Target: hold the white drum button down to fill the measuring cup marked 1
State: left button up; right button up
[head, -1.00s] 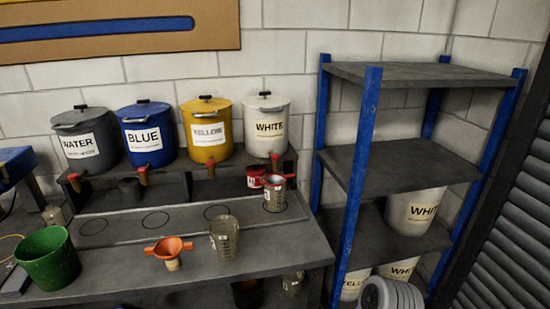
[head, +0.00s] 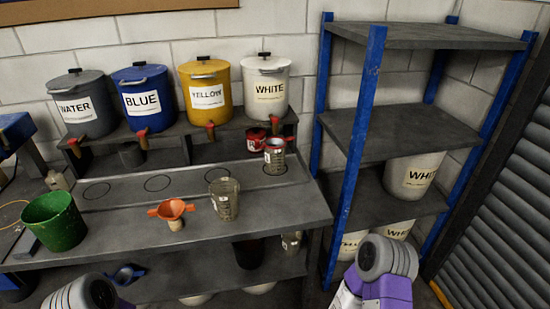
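The white drum (head: 266,85), labelled WHITE, stands at the right end of the raised shelf, with a red tap part (head: 276,121) below its front. A clear measuring cup (head: 275,157) stands upright in the ring below that tap. A second clear measuring cup (head: 224,200) stands nearer the bench's front edge. The marks on both cups are too small to read, and I cannot tell the liquid level. Parts of my left and right arms show at the bottom edge, away from the drum and cups. Neither gripper's fingers are visible.
Grey WATER (head: 83,106), BLUE (head: 143,98) and YELLOW (head: 206,93) drums stand left of the white one. An orange funnel (head: 172,209) and a green bucket (head: 54,221) are on the bench. A blue-post shelf rack (head: 370,130) stands close on the right.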

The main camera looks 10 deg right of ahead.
grip_shut()
dwell(0.5)
dwell(0.4)
